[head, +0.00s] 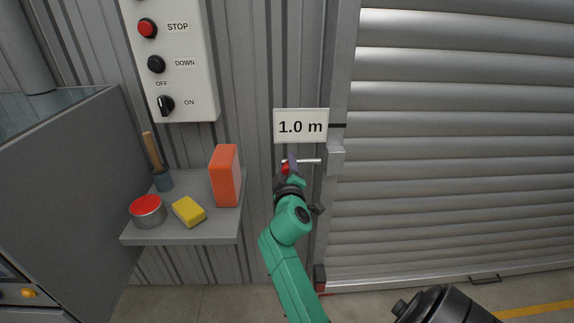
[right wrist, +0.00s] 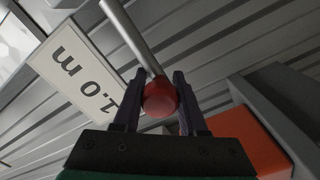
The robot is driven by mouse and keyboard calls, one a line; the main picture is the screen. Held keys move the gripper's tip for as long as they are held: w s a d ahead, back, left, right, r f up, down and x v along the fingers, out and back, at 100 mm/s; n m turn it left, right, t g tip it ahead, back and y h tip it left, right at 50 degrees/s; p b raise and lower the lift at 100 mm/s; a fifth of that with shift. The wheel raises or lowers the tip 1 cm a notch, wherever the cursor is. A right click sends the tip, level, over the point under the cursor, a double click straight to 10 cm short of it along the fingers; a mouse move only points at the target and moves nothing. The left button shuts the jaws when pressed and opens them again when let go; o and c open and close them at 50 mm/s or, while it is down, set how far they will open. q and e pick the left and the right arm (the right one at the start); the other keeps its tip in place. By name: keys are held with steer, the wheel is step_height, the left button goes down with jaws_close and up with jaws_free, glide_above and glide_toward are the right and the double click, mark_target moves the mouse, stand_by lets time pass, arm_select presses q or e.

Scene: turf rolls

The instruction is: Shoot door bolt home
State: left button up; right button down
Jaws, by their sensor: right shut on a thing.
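The door bolt is a pale metal rod (head: 312,160) lying level below the 1.0 m sign, left of the shutter's frame. Its right end shows a small gap from a grey bracket (head: 336,160) on the frame. The bolt's red ball knob (head: 285,169) is mostly covered by my right gripper (head: 290,163) in the head view. In the right wrist view the red knob (right wrist: 160,97) sits between the fingers of the right gripper (right wrist: 161,82), which is shut on it. The rod (right wrist: 133,38) runs up and left from there. My left gripper is not in view.
A grey shelf (head: 190,235) at the left holds an orange block (head: 225,176), a yellow sponge (head: 188,211), a red-topped tin (head: 147,211) and a brush in a cup (head: 162,180). A control panel (head: 190,60) hangs above. The ribbed shutter (head: 460,150) fills the right.

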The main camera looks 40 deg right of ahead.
mark_target(307, 163)
steer(key=shift+r, duration=0.15)
steer(key=s+d+p, duration=0.1)
steer(key=d, duration=0.1)
steer(key=s+d+p, duration=0.1)
steer(key=s, duration=0.1)
steer(key=shift+d+r, duration=0.15)
steer(key=shift+d, duration=0.25)
steer(key=shift+s+d, duration=0.15)
steer(key=shift+d, duration=0.15)
steer(key=shift+a, duration=0.1)
steer(key=c, duration=0.6)
jaws_free()
steer(key=shift+o, duration=0.6)
steer(key=shift+d+f, duration=0.3)
steer(key=shift+a, duration=0.1)
